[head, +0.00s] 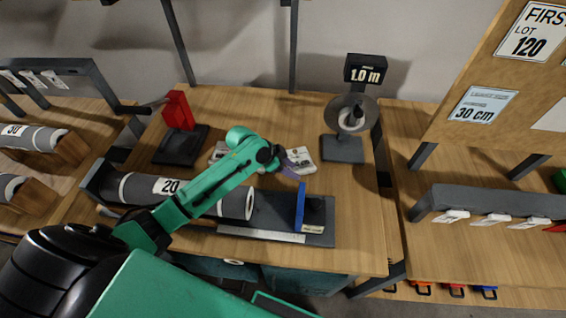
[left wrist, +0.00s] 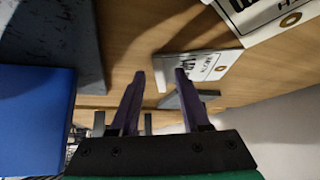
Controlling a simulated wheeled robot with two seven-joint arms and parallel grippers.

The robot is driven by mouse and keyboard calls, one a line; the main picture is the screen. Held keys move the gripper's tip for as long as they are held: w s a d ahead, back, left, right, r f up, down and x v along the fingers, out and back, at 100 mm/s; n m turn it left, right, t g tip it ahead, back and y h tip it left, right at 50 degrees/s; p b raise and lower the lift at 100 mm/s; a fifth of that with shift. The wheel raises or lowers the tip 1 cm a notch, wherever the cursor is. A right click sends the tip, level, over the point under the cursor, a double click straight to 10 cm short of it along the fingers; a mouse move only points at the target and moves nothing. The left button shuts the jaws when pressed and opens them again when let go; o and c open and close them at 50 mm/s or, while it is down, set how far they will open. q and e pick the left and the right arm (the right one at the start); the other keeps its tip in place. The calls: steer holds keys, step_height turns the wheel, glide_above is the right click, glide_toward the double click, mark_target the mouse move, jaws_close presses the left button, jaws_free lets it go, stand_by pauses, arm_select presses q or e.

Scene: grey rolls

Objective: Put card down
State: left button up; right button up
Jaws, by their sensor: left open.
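A white printed card (head: 301,158) lies on the workbench just beyond my left gripper (head: 290,171). More white printed paper (head: 217,153) shows left of my arm, partly hidden by it. In the left wrist view my left gripper (left wrist: 160,74) is open, with two purple fingers apart. A white card (left wrist: 207,64) with black print and a ring hole lies by the right fingertip; I cannot tell whether they touch. Another larger white tag (left wrist: 268,14) lies at the upper right of that view. My right gripper is not in view.
A grey roll marked 20 (head: 235,202) lies in a trough with a blue upright plate (head: 300,207) and a ruler (head: 262,235). A red block stand (head: 179,110) and a 1.0 m display stand (head: 344,149) stand at the back. Bare wood (head: 358,215) is free at right.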

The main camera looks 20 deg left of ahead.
arm_select(q)
steer(key=v, duration=1.2)
steer(key=shift+r+b, duration=0.25)
steer(key=shift+b, duration=0.15)
steer(key=shift+s+d+f, duration=0.1)
